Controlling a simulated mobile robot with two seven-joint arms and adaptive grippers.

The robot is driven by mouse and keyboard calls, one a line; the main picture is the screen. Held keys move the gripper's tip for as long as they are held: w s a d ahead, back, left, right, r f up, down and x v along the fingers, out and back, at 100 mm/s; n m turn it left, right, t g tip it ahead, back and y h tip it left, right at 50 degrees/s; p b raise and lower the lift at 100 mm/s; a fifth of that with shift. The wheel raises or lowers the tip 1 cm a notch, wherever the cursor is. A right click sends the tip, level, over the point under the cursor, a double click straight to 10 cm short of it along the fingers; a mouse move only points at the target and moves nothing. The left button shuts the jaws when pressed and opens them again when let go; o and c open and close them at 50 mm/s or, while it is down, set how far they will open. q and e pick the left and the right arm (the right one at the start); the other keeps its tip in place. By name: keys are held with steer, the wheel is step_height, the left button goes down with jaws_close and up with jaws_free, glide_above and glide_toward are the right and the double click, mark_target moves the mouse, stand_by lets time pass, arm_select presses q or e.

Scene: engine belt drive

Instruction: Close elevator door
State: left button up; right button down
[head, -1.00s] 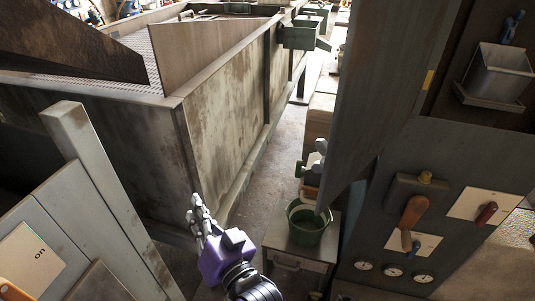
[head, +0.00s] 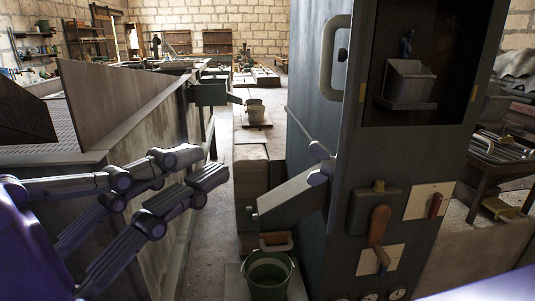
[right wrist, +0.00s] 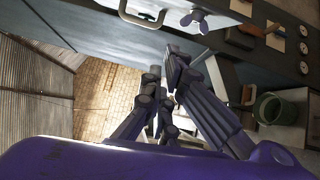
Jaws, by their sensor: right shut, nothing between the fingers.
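The tall dark grey cabinet (head: 420,160) stands right of centre in the head view. Its left face is a grey panel (head: 315,105) with a pale bar handle (head: 328,58); I cannot tell whether this panel is the elevator door or how far it stands open. The handle also shows at the top of the right wrist view (right wrist: 128,17). My right gripper (head: 197,167) is shut and empty, left of the cabinet and apart from the handle. Its fingers fill the middle of the right wrist view (right wrist: 167,77). My left gripper is not in view.
A sloped grey plate (head: 290,198) juts from the cabinet's lower left, above a green bucket (head: 268,275). An orange lever (head: 379,224) and a red switch (head: 435,205) are on the cabinet front. A large metal bin (head: 150,130) stands left; a narrow aisle runs between.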

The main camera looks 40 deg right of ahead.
steer(key=s+d+m+p, duration=0.1)
steer(key=d+p, duration=0.1)
steer(key=d, duration=1)
steer(key=shift+f+p, duration=0.4)
steer(key=shift+f, duration=0.05)
steer(key=shift+d, duration=0.1)
